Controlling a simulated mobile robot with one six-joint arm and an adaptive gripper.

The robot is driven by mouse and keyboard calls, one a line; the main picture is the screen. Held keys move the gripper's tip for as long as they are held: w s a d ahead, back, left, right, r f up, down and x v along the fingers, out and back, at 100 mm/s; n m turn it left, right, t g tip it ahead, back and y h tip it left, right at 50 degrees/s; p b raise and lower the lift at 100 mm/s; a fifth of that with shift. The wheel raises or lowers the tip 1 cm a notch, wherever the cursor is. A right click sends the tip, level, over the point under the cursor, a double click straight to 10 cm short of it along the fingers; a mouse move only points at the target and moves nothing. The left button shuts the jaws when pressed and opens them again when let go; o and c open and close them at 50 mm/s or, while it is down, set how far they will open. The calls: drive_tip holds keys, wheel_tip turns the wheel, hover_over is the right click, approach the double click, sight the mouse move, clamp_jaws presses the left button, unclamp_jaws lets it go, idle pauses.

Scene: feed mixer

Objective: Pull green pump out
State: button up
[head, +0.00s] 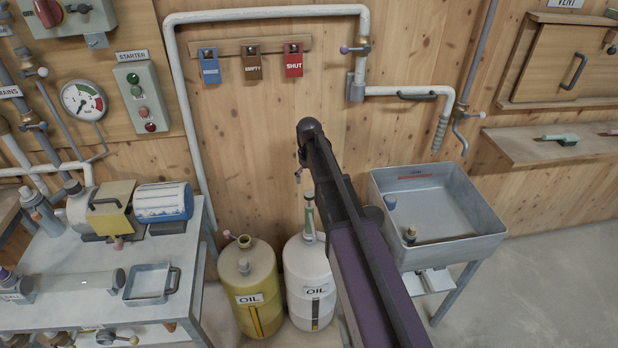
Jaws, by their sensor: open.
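The can stands on the floor. My arm reaches in from the lower right, and its dark end is above and beside the pump. My gripper (299,172) points down there, small in the view and partly hidden by my arm. Its jaws are open, and I see nothing held. My arm covers the right side of the white can, and the part of the pump inside the can is hidden.
A yellow oil can (252,290) stands close left of the white one. A grey sink (471,243) is to the right, with small items inside. A workbench (70,262) with a motor is left. Pipes and hanging tags line the wooden wall.

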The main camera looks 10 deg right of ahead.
sight(309, 193)
drive_tip(key=shift+f+b, duration=3.55)
drive_tip(key=shift+f, duration=0.35)
drive_tip(key=shift+c, duration=0.2)
